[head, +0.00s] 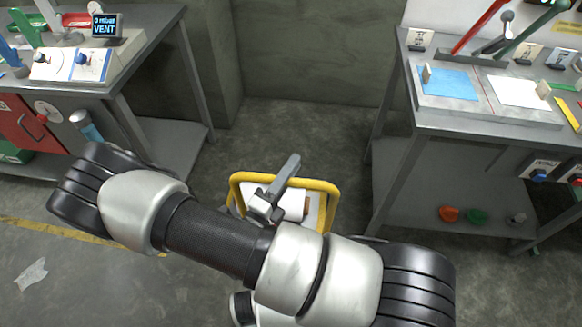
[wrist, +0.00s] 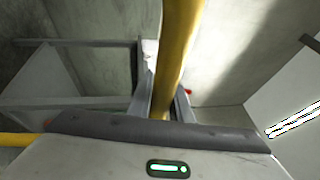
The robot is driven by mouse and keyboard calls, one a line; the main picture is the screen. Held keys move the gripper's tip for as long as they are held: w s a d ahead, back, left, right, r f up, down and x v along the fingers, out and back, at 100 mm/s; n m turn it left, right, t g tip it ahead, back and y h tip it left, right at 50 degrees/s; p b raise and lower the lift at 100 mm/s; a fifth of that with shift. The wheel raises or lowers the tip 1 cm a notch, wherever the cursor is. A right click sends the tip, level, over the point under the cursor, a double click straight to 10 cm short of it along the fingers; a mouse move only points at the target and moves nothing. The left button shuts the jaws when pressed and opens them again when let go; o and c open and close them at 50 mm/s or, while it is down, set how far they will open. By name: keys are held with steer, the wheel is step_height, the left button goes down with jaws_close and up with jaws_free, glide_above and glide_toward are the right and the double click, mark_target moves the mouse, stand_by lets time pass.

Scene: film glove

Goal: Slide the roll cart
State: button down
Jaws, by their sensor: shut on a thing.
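The roll cart shows in the head view as a yellow tubular frame (head: 318,184) around a pale deck, between the two benches. My arm covers its near part. My gripper (head: 284,178) is over the far bar of the frame. In the wrist view, the yellow bar (wrist: 180,50) runs between the two grey fingers of my gripper (wrist: 168,105), which are shut on it. A small brown thing (head: 306,205) shows on the deck, partly hidden.
A grey bench with a lower shelf (head: 430,185) stands close on the right. Another bench (head: 150,30) stands at the left, with a red cabinet (head: 30,125) under it. A concrete wall (head: 320,50) closes the back. Bare floor (head: 300,125) lies between cart and wall.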

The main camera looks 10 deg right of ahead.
steer(key=c, duration=1.6)
jaws_free()
steer(key=v, duration=1.7)
steer(key=shift+s+f+b, duration=0.15)
steer(key=shift+b, duration=0.25)
